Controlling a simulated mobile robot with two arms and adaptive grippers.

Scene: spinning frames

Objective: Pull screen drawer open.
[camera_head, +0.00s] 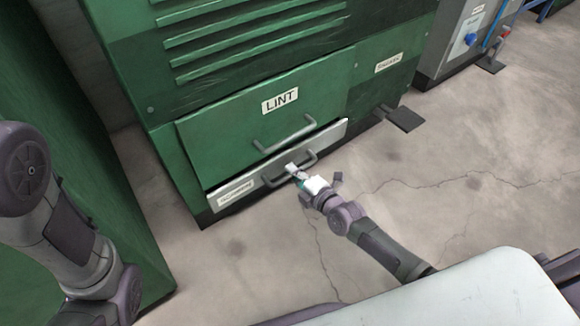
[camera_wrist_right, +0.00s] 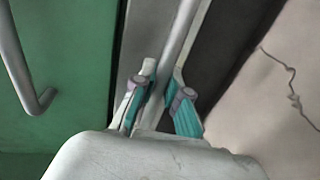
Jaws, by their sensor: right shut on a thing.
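The screen drawer (camera_head: 328,136) is the low, light grey front with a small label, under the green LINT panel (camera_head: 225,118) of the machine. My left gripper is not in view; only my left arm shows at the left.
The LINT panel has its own handle (camera_head: 285,135) just above. A green cabinet side (camera_head: 70,150) stands at the left. A dark foot plate (camera_head: 403,118) lies on the floor to the right. The cracked concrete floor (camera_head: 450,170) in front is clear.

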